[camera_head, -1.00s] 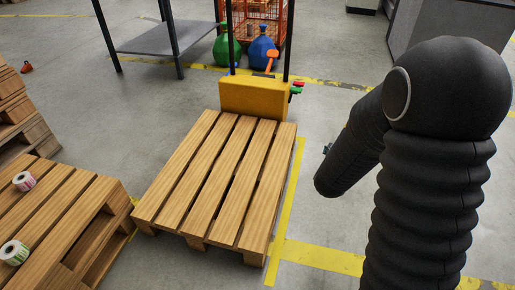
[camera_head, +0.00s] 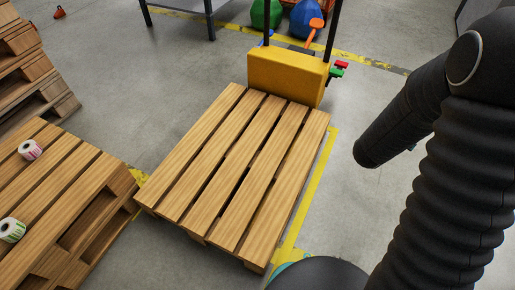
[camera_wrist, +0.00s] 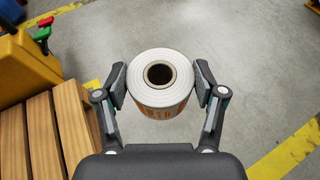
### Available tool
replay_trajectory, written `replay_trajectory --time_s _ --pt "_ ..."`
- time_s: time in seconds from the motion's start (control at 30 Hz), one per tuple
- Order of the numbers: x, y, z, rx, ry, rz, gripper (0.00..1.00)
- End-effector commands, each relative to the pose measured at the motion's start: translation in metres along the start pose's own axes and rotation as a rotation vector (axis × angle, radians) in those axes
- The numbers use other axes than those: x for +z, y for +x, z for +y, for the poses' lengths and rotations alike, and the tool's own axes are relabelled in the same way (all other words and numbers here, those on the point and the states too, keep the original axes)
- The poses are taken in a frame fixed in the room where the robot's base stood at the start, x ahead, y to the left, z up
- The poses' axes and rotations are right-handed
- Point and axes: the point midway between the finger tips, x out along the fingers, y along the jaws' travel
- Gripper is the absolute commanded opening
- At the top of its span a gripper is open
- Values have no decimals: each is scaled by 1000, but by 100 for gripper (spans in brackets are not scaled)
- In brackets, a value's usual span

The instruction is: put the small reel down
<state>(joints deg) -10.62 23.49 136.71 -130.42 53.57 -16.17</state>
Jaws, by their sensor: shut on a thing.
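The small reel (camera_wrist: 160,100) is a white roll with a dark hollow core and orange print on its side. In the wrist view it sits between the two fingers of my gripper (camera_wrist: 161,84), which is shut on it from both sides. The floor shows beneath and around it, with the pallet's edge to the left. In the head view my dark arm fills the right side, and the gripper and reel are hidden there.
An empty wooden pallet (camera_head: 237,170) lies in the middle, against a yellow pallet truck (camera_head: 287,74). A second pallet (camera_head: 62,190) at the left bears a pink-marked reel (camera_head: 30,149) and a green-marked reel (camera_head: 12,229). Stacked pallets (camera_head: 30,70) stand behind it.

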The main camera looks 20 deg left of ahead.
Motion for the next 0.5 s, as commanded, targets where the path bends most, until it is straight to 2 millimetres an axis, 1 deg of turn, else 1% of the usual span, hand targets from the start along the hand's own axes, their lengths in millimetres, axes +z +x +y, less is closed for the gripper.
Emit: replay_trajectory --time_s 0.1,0.23,0.37,0.5 --pt "-15 7 -27 -172 67 2 29" --pt "-34 8 -58 -373 149 1 29" --pt "-57 2 -86 -581 234 0 29" --pt "-86 -12 -111 -813 330 -1 29"
